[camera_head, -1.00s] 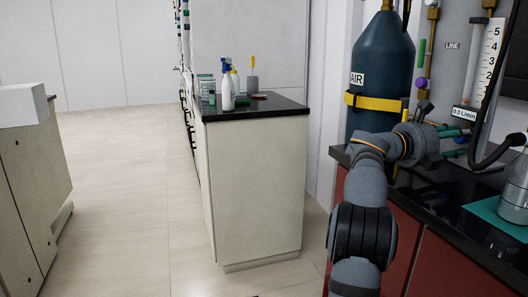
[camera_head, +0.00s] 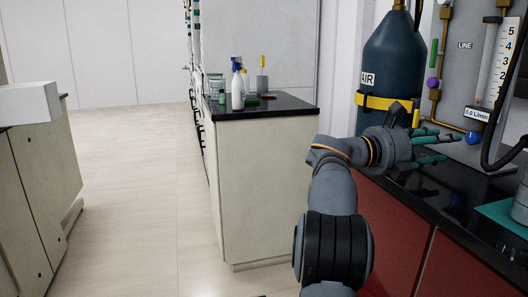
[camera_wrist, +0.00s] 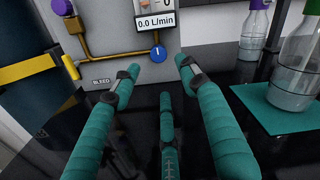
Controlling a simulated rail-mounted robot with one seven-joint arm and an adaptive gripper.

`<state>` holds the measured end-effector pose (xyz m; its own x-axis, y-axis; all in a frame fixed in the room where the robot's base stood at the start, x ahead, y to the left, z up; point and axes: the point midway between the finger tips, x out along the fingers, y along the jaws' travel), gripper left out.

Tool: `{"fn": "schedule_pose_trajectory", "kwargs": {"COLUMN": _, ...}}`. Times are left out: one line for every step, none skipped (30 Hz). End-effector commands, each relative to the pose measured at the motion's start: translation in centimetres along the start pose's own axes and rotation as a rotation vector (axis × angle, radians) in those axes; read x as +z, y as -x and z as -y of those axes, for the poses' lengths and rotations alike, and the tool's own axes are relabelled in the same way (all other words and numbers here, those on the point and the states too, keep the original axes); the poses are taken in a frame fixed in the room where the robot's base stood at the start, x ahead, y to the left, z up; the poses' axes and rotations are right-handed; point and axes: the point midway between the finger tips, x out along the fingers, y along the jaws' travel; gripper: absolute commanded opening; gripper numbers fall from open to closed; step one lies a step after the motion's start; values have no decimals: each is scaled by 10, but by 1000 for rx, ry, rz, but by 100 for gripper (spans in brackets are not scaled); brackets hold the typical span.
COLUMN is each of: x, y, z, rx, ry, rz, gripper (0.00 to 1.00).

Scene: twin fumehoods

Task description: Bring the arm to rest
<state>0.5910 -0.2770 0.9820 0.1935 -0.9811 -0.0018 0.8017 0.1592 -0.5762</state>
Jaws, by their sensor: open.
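My arm reaches up from the lower middle of the head view. My gripper (camera_head: 450,148) points right, over the black benchtop in front of the gas panel. In the wrist view my gripper (camera_wrist: 160,82) has its teal fingers spread, with nothing between them. It is open and empty. The blue knob (camera_wrist: 158,53) on the panel shows just beyond the fingertips, and I see no contact with it.
A dark AIR cylinder (camera_head: 390,70) with a yellow strap stands behind my wrist. A glass bottle (camera_wrist: 297,70) stands on a teal mat (camera_wrist: 275,118) to the right. A side counter (camera_head: 265,180) holds bottles (camera_head: 238,88). Open floor (camera_head: 130,200) lies left.

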Motion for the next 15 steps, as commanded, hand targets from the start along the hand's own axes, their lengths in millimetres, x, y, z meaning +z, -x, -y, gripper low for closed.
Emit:
{"fn": "schedule_pose_trajectory", "kwargs": {"x": 1, "y": 12, "z": 0, "rx": 3, "ry": 1, "rz": 3, "gripper": 44}}
{"fn": "schedule_pose_trajectory", "kwargs": {"x": -2, "y": -3, "z": 2, "rx": -7, "ry": 1, "rz": -5, "gripper": 44}}
{"fn": "schedule_pose_trajectory", "kwargs": {"x": -2, "y": -14, "z": 2, "rx": -7, "ry": -1, "rz": -5, "gripper": 44}}
{"fn": "schedule_pose_trajectory", "kwargs": {"x": -2, "y": -20, "z": 2, "rx": -6, "ry": 0, "rz": -5, "gripper": 44}}
{"fn": "schedule_pose_trajectory", "kwargs": {"x": -1, "y": -27, "z": 1, "rx": -5, "ry": 0, "rz": -4, "gripper": 44}}
{"fn": "schedule_pose_trajectory", "kwargs": {"x": -1, "y": -36, "z": 1, "rx": -5, "ry": -1, "rz": -4, "gripper": 44}}
{"fn": "schedule_pose_trajectory", "kwargs": {"x": 0, "y": -42, "z": 1, "rx": -4, "ry": -1, "rz": -2, "gripper": 44}}
{"fn": "schedule_pose_trajectory", "kwargs": {"x": 0, "y": -48, "z": 1, "rx": -4, "ry": 0, "rz": -2, "gripper": 44}}
{"fn": "schedule_pose_trajectory", "kwargs": {"x": 0, "y": -57, "z": 0, "rx": -3, "ry": -1, "rz": 0, "gripper": 44}}
{"fn": "schedule_pose_trajectory", "kwargs": {"x": 0, "y": -64, "z": 1, "rx": -4, "ry": -1, "rz": 0, "gripper": 44}}
{"fn": "schedule_pose_trajectory", "kwargs": {"x": 0, "y": -70, "z": 0, "rx": -2, "ry": -1, "rz": 0, "gripper": 44}}
{"fn": "schedule_pose_trajectory", "kwargs": {"x": 0, "y": -79, "z": 1, "rx": -3, "ry": -1, "rz": 0, "gripper": 44}}
{"fn": "schedule_pose_trajectory", "kwargs": {"x": 0, "y": -85, "z": 0, "rx": -2, "ry": -1, "rz": 0, "gripper": 44}}
{"fn": "schedule_pose_trajectory", "kwargs": {"x": 0, "y": -92, "z": 0, "rx": -2, "ry": -1, "rz": 0, "gripper": 44}}
{"fn": "schedule_pose_trajectory", "kwargs": {"x": 0, "y": -101, "z": 0, "rx": -2, "ry": -1, "rz": 0, "gripper": 44}}
